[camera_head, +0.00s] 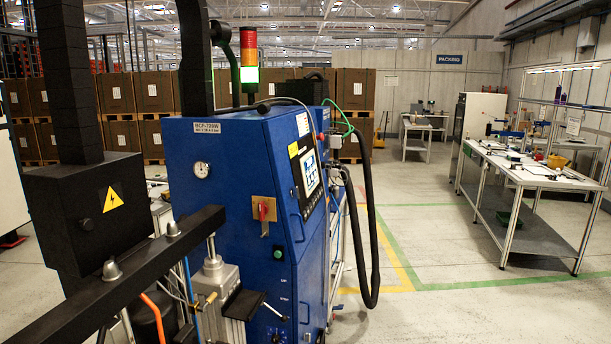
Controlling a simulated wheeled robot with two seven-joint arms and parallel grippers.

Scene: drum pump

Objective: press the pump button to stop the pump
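A blue machine cabinet (225,165) stands at centre left, with a lit screen (309,172) on its angled face. A small round green button (278,253) is on its front, below a red rotary switch (264,211) on a yellow plate. Small white lettering sits lower on the front; I cannot read it clearly. Which control is the pump button I cannot tell for sure. A signal tower (249,65) on top glows green at its lowest section. Neither of my grippers shows in the head view.
A black beam (120,280) and a black box with a yellow warning sign (112,198) stand before the cabinet at left. A thick black hose (369,240) hangs at its right. A workbench (530,172) stands right; open floor lies between.

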